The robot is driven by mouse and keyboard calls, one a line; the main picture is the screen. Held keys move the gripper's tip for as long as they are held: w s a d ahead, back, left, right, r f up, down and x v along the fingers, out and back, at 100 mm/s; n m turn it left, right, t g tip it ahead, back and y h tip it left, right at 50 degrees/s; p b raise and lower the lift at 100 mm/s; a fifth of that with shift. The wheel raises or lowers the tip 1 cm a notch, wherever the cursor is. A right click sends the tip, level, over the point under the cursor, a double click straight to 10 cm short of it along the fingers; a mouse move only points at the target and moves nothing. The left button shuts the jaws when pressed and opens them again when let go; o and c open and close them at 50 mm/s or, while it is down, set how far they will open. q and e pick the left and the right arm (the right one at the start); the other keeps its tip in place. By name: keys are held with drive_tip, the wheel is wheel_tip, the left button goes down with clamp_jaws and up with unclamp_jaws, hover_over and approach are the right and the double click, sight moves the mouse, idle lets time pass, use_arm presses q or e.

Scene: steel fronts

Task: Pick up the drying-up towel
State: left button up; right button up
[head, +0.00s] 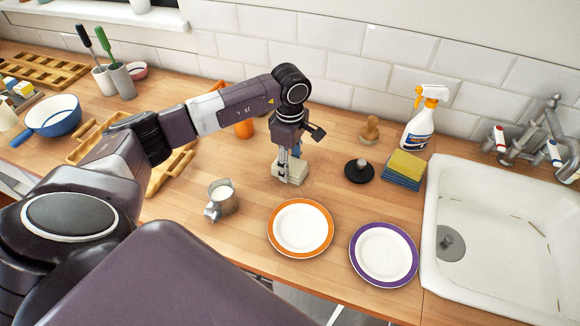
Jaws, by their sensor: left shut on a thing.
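The drying-up towel (288,175) is a small, pale, folded bundle over the wooden worktop, between the milk jug and the black round-based object. My left gripper (290,164) points straight down from above and is shut on the towel. Its fingers cover part of the towel. I cannot tell whether the towel's underside touches the worktop. My right gripper is not in view.
An orange-rimmed plate (300,228) and a purple-rimmed plate (384,254) lie in front. A metal jug (221,198) stands left; a black round-based object (359,171), yellow-and-blue sponges or cloths (404,170), a spray bottle (420,120) and the sink (500,225) are right.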

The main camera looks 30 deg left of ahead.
use_arm(q)
drive_tip(key=shift+r, duration=0.55)
wheel_tip(320, 180, up, 12)
drive_tip(key=b, duration=0.4)
wheel_tip(320, 180, up, 5)
hover_over(290, 163)
drive_tip(key=shift+r+p, duration=0.4)
drive_tip(key=shift+r, duration=0.6)
